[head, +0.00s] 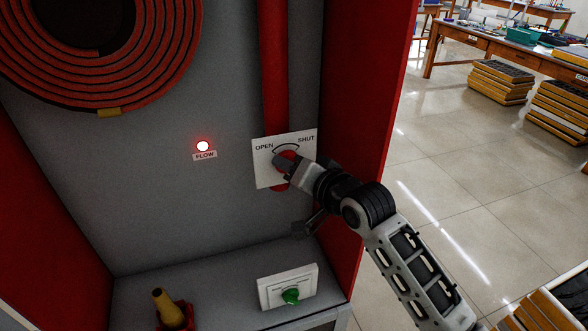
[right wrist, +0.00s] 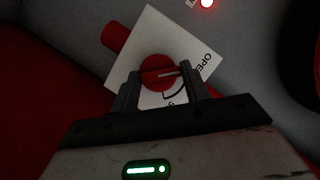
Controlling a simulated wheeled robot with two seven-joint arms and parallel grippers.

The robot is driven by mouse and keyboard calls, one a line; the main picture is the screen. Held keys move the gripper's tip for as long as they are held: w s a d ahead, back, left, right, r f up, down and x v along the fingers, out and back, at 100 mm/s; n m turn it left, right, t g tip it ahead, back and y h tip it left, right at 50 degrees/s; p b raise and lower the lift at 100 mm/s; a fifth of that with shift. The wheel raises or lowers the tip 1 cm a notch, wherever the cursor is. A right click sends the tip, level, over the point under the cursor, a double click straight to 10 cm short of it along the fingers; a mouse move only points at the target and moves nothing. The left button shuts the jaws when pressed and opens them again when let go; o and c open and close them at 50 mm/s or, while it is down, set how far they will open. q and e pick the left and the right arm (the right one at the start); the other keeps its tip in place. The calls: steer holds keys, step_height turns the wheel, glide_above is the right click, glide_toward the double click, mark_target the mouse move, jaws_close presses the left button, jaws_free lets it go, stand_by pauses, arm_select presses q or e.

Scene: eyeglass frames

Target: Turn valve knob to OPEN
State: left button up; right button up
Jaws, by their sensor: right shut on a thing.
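The red valve knob (head: 289,154) sits on a white plate (head: 264,174) marked OPEN on the left and SHUT on the right, with an arc between. My right gripper (head: 283,161) reaches it from the lower right and covers much of it. In the right wrist view the two fingers (right wrist: 161,82) are shut on the sides of the knob (right wrist: 158,68). A white pointer line on the knob points toward the OPEN side of the plate (right wrist: 150,27) there. The left gripper is not in view.
The round FLOW lamp (head: 203,146) glows red. A coiled red hose (head: 172,50) hangs at upper left. A red pipe (head: 273,70) runs down to the plate. The red cabinet wall (head: 365,90) stands at right.

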stand_by(0.3)
steer(key=o, duration=1)
steer(key=b+v, duration=0.1)
steer(key=v, duration=1.5)
steer(key=s+d+f+n+h, duration=0.1)
steer(key=s+d+f+h, duration=0.1)
steer(key=f, duration=0.7)
steer(key=s+d+f+n+h, duration=0.1)
steer(key=s+d+f, duration=0.1)
steer(key=f, duration=0.8)
steer(key=s+d+f+n+g+h, duration=0.2)
steer(key=s+f+n, duration=0.1)
steer(key=s+f, duration=0.7)
steer(key=shift+d+f+h, duration=0.2)
steer(key=shift+f+h, duration=0.1)
steer(key=shift+f, duration=0.5)
